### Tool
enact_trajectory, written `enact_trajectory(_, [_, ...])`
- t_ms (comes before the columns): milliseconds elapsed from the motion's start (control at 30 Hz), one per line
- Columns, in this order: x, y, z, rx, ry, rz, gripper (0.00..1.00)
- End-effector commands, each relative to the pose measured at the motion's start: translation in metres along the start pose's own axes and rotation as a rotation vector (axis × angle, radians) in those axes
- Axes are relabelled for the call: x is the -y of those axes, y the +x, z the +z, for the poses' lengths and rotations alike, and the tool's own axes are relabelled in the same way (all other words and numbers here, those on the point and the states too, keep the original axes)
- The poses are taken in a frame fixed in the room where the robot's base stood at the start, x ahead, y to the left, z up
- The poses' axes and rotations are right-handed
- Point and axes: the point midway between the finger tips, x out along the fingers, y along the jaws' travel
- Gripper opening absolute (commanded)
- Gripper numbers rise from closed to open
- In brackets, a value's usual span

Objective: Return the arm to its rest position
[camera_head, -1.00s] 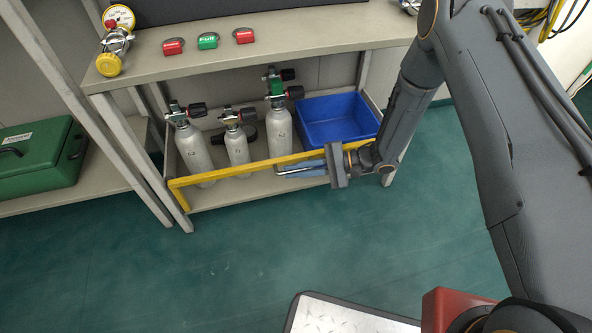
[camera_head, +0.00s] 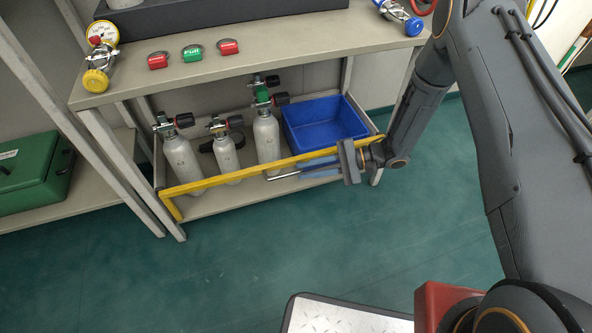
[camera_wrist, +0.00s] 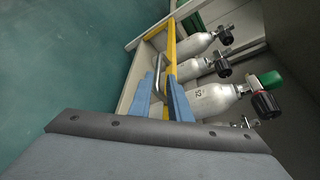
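My gripper (camera_head: 300,172) is low in front of the shelf unit, its blue fingers pointing left along the yellow bar (camera_head: 215,181). In the wrist view the two fingers (camera_wrist: 160,85) are apart, with a bent silver handle (camera_wrist: 161,70) between or just beyond their tips. I cannot tell whether they touch it. The handle also shows beside the fingertips in the head view (camera_head: 283,175). No cylinder is in the gripper. My arm stretches down from the upper right, bent at the elbow.
A green case (camera_head: 30,172) is left. The floor in front is clear.

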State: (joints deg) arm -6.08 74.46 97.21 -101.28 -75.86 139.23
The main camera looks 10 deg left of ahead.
Motion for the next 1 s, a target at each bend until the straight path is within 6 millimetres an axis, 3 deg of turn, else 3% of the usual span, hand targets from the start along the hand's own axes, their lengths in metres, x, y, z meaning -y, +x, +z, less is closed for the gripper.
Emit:
enact_trajectory(700, [0.001,-0.010,0.001,-0.012,0.006,-0.013,0.17])
enact_trajectory(1000, [0.053,-0.045,-0.024,-0.299,-0.159,-0.078,0.17])
